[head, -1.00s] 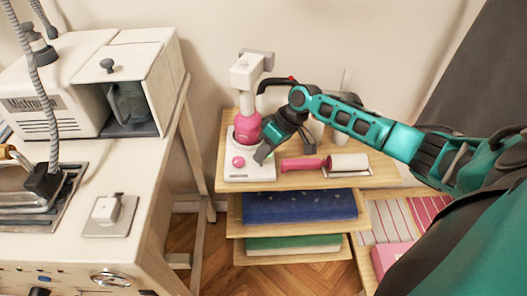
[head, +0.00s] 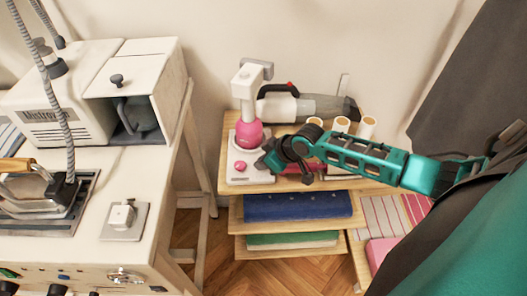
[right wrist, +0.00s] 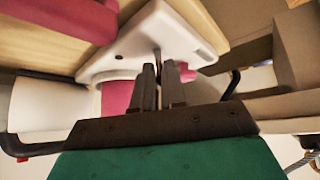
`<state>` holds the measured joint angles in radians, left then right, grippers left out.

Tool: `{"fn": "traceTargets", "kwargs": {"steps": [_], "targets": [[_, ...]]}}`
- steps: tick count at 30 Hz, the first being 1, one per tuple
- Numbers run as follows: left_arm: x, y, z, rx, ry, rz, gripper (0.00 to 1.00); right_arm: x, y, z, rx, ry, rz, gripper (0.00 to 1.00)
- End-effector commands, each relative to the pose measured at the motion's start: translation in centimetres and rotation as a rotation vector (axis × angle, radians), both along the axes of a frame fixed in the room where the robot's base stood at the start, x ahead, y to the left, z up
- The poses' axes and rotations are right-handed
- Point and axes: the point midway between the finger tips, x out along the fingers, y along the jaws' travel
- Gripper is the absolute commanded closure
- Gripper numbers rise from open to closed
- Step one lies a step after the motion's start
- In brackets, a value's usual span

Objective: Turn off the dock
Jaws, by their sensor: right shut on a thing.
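The dock (head: 250,178) is a white base with a round pink knob (head: 240,166) on the wooden shelf unit. A white-and-pink device (head: 248,128) stands upright on it. My right gripper (head: 268,168) is at the dock's right edge. In the right wrist view, its fingers (right wrist: 159,80) are close together with a thin dark part between them, their tips against the white dock (right wrist: 140,40). The pink knob (right wrist: 186,72) shows just right of the fingers there. Exactly which part of the dock is gripped is hard to see. My left gripper is out of view.
A grey handheld vacuum (head: 310,107) and several spools (head: 366,127) stand behind my right arm. Folded blue cloth (head: 298,205) and green cloth (head: 292,240) lie on the shelves below. A white ironing table (head: 130,190) with an iron (head: 35,190) stands left.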

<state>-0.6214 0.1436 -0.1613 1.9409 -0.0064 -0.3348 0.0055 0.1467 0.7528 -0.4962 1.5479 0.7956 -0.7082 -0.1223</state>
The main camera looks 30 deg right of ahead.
Motion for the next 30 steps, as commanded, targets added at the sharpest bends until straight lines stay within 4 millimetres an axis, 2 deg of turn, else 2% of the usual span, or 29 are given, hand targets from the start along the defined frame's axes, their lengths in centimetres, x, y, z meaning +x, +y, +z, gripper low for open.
{"fn": "traceTargets", "kwargs": {"steps": [15, 30], "targets": [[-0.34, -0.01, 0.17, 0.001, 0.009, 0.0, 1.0, -1.24, 0.84, -0.6, -0.17, -0.284, -0.003, 1.0], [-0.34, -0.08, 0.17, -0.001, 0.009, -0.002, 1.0, -1.37, 0.89, -0.7, -0.209, -0.344, -0.001, 1.0]]}}
